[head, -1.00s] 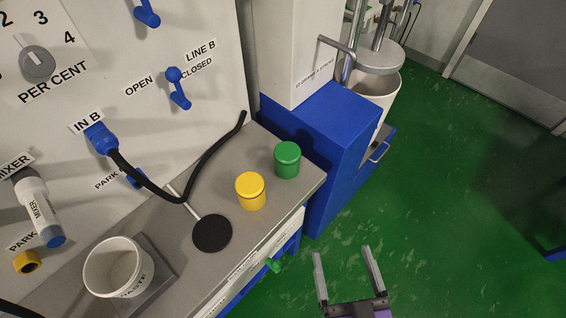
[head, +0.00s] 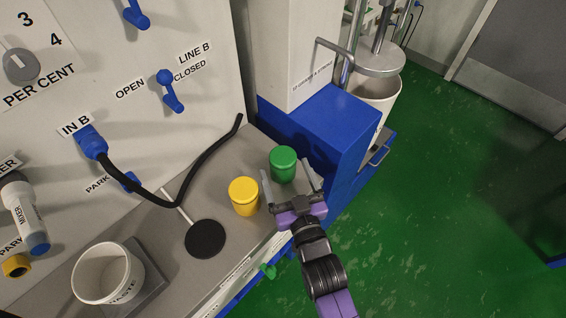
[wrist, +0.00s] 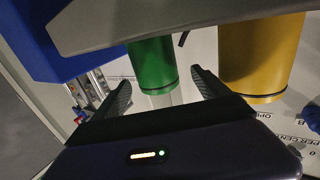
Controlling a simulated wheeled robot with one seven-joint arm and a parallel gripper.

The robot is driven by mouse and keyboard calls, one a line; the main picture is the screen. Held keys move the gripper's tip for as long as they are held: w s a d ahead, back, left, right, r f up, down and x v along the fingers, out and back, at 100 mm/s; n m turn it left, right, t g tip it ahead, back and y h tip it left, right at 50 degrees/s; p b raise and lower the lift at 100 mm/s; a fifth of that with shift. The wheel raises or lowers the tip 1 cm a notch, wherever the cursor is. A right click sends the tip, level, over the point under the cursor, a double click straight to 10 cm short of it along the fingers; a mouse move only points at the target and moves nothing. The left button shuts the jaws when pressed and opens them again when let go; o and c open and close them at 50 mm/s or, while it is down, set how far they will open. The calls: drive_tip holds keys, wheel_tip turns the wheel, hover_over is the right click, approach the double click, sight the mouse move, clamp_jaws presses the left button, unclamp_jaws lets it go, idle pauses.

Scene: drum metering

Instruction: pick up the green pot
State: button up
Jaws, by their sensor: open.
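The green pot (head: 284,162) stands upright near the right end of the grey bench, with a lid of the same colour. In the wrist view the green pot (wrist: 152,66) shows ahead, in line with the gap between the fingers. My gripper (head: 290,183) is open and empty. Its fingers reach over the bench's front edge, just in front of the green pot, with one finger to each side. The left finger lies between the green pot and the yellow pot (head: 243,196). I cannot tell whether either finger touches a pot.
The yellow pot also shows close on the right in the wrist view (wrist: 262,55). A black disc (head: 206,239) with a rod lies on the bench (head: 180,262). A white waste tub (head: 105,275) stands at the left. A blue cabinet (head: 318,120) stands right behind the green pot.

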sight(283, 160)
drive_tip(key=shift+w+a+r, duration=0.1)
drive_tip(key=shift+w+r, duration=0.1)
drive_tip(key=shift+w, duration=0.8)
drive_tip(key=shift+w+a+p, duration=0.3)
drive_tip(key=shift+w+p, duration=0.2)
drive_tip(key=shift+p, duration=0.2)
drive_tip(key=shift+w+a+f+p, duration=0.15)
drive_tip(key=shift+w+p, duration=0.2)
drive_tip(key=shift+w, duration=0.15)
drive_tip(key=c, duration=1.7)
wheel_tip(283, 160, up, 20)
drive_tip(key=p, duration=0.3)
